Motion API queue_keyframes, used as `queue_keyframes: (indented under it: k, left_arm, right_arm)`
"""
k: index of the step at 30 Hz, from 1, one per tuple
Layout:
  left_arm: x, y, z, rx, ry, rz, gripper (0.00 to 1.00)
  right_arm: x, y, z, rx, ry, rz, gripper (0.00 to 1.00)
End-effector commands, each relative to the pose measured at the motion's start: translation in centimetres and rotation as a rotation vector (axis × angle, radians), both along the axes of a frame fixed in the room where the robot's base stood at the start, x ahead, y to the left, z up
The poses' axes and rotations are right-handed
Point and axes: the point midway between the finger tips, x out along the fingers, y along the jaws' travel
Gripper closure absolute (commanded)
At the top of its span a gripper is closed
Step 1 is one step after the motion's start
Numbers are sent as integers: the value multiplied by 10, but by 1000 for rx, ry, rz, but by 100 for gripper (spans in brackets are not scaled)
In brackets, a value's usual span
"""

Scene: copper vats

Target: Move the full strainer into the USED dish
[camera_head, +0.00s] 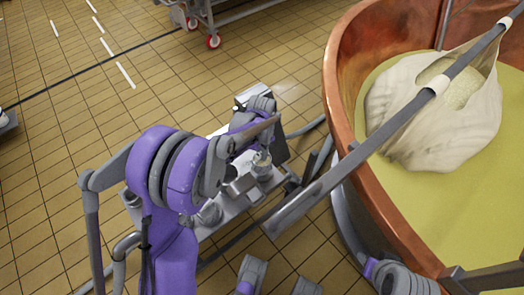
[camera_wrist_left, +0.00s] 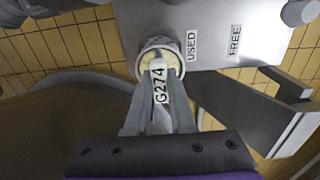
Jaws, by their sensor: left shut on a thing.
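My left gripper (camera_wrist_left: 160,78) is shut on the strainer's handle, which carries a white tag reading G274. The strainer (camera_wrist_left: 174,58) holds pale, creamy matter in its round cup. In the left wrist view it is at the edge of the grey stand, beside the USED label (camera_wrist_left: 192,45). A round metal rim surrounds it; I cannot tell whether it rests in the dish or hangs just above. The FREE label (camera_wrist_left: 235,40) is farther right. In the head view my left gripper (camera_head: 262,150) is over the stand, partly hidden by its own arm.
The stand (camera_head: 240,200) carries several small metal items. A large copper vat (camera_head: 345,75) with yellow liquid is at the right. A pale cloth bag (camera_head: 430,140) hangs in it from a long bar (camera_head: 375,140). A wheeled cart (camera_head: 215,15) is behind.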

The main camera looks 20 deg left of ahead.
Motion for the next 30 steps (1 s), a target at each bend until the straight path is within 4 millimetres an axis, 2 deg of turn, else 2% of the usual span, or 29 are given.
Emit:
queue_keyframes:
  k: [22,30]
  left_arm:
    - [0,0,-23,0,0,0,100]
    - [0,0,-26,0,0,0,100]
  right_arm:
    - [1,0,-19,0,7,0,55]
    - [1,0,-20,0,7,0,55]
